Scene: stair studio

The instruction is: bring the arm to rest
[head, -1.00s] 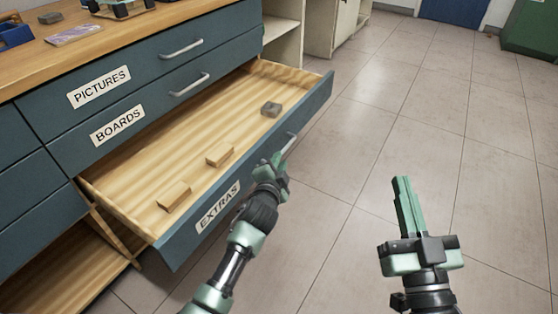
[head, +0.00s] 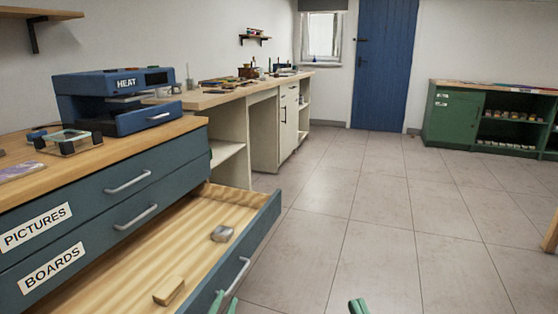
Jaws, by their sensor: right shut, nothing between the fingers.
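The tips of my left gripper (head: 223,303) show at the bottom edge of the head view, with a small gap between them. They are just below the handle (head: 236,275) of the pulled-out lower drawer (head: 262,229), apart from it as far as I can see. The tip of my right gripper (head: 358,306) shows at the bottom edge, right of the drawer, over the floor. It is shut and empty. The rest of both arms is out of view.
The open drawer holds a grey block (head: 222,233) and a wooden block (head: 168,291). A blue heat press (head: 118,100) stands on the counter (head: 130,148). A green cabinet (head: 455,118) and a blue door (head: 384,65) stand beyond. The tiled floor (head: 375,240) is clear.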

